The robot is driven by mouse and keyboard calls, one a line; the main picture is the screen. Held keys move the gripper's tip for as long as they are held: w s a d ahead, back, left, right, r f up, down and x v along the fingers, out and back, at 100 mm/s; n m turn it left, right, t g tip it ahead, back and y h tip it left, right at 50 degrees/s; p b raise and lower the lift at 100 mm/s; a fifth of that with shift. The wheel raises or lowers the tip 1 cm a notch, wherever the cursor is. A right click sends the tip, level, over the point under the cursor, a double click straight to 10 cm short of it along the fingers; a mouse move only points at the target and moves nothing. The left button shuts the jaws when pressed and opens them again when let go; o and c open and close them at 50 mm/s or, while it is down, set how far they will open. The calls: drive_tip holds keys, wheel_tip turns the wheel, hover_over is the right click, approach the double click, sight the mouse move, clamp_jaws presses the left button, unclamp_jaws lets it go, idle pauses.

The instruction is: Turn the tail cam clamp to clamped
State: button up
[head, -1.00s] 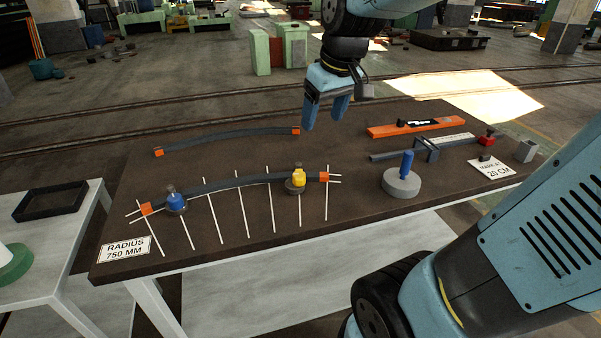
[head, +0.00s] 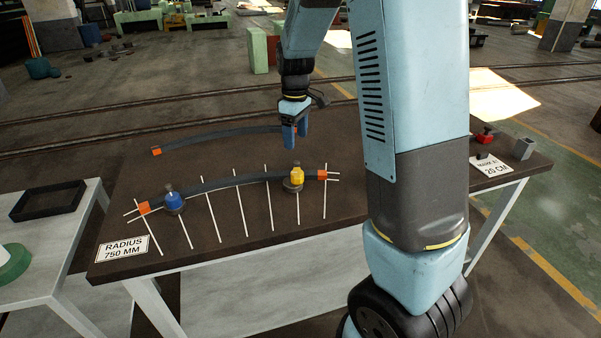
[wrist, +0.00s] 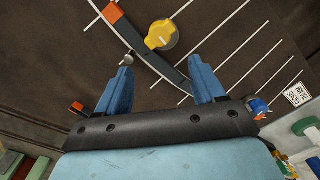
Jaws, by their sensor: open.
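A curved dark bar (head: 235,181) with orange ends lies across white rods on the table. A blue cam clamp (head: 173,203) stands near its left end and a yellow cam clamp (head: 297,177) near its right end. No label shows which is the tail clamp. My gripper (head: 295,141) is open and empty, above the table behind the yellow clamp. In the wrist view, the yellow clamp (wrist: 160,36) lies beyond my open fingertips (wrist: 160,63), apart from them. The blue clamp (wrist: 258,105) is at the right, partly hidden by my gripper.
A second curved bar (head: 205,138) lies behind the first, its right end near my gripper. A "RADIUS 750 MM" card (head: 124,247) lies at the front left. My arm hides much of the table's right side. A side table with a black tray (head: 48,199) stands left.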

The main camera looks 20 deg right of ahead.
sight(296, 172)
wheel_tip(296, 172, down, 14)
drive_tip(key=shift+r, duration=0.15)
idle(0.4)
